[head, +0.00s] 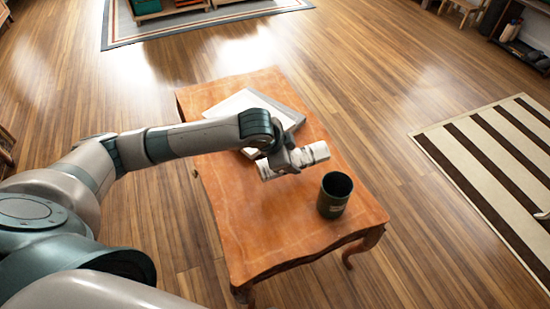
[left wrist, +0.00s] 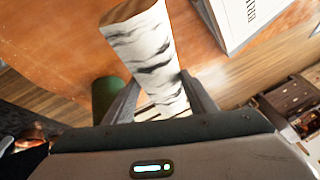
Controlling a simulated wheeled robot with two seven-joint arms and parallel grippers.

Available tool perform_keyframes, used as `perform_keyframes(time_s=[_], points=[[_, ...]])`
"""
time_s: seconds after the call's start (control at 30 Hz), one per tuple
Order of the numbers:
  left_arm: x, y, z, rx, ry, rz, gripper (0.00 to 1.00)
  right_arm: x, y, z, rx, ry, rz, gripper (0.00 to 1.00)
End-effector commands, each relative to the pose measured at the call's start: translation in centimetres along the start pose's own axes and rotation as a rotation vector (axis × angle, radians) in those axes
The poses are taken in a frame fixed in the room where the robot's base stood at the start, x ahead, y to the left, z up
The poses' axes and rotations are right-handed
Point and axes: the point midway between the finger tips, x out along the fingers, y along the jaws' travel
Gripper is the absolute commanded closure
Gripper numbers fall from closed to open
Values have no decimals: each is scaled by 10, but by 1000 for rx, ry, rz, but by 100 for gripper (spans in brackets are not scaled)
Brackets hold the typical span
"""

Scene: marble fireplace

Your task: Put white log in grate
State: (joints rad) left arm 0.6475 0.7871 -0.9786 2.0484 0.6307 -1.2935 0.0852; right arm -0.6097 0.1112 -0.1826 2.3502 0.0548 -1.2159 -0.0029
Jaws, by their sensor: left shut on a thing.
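The white log (head: 316,152) has pale bark with dark marks. My left gripper (head: 291,159) is shut on it near its middle, above the wooden table. In the left wrist view the log (left wrist: 145,45) sticks out between the two fingers of my left gripper (left wrist: 160,100). Part of the log is hidden by the gripper in the head view. I cannot tell how high the log is above the table. The grate is not clearly seen in either view. My right gripper is not in view.
The orange-brown table (head: 270,225) carries a dark green cup (head: 335,194) right of the log and a white book-like object (head: 250,101) behind the gripper. A striped rug (head: 490,165) lies at the right. The wooden floor (head: 400,95) between is clear. Shelves stand at the far right.

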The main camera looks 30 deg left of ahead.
Motion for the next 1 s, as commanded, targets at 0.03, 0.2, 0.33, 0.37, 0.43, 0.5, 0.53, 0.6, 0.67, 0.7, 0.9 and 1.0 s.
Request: perform_keyframes(time_s=[0.03,0.2,0.33,0.37,0.43,0.5,0.53,0.6,0.67,0.7,0.9,1.0], points=[[-4,2,-13,1,6,0,90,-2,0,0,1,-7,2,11],[-9,9,-34,0,4,0,90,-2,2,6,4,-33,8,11],[-11,12,-42,0,2,0,90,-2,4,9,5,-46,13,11],[-11,12,-43,0,2,0,90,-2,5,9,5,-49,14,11],[-12,12,-45,0,2,-1,90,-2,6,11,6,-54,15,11],[-12,12,-45,0,1,-1,90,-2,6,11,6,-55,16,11],[-12,12,-45,0,1,-1,90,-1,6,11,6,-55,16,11],[-12,12,-45,0,1,-1,90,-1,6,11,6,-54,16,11],[-12,12,-45,0,1,-1,90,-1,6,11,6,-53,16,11],[-12,12,-45,0,1,-1,90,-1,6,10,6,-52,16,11],[-11,12,-45,0,1,-1,90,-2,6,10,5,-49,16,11],[-12,12,-46,-2,1,-2,90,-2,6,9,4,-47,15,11]])
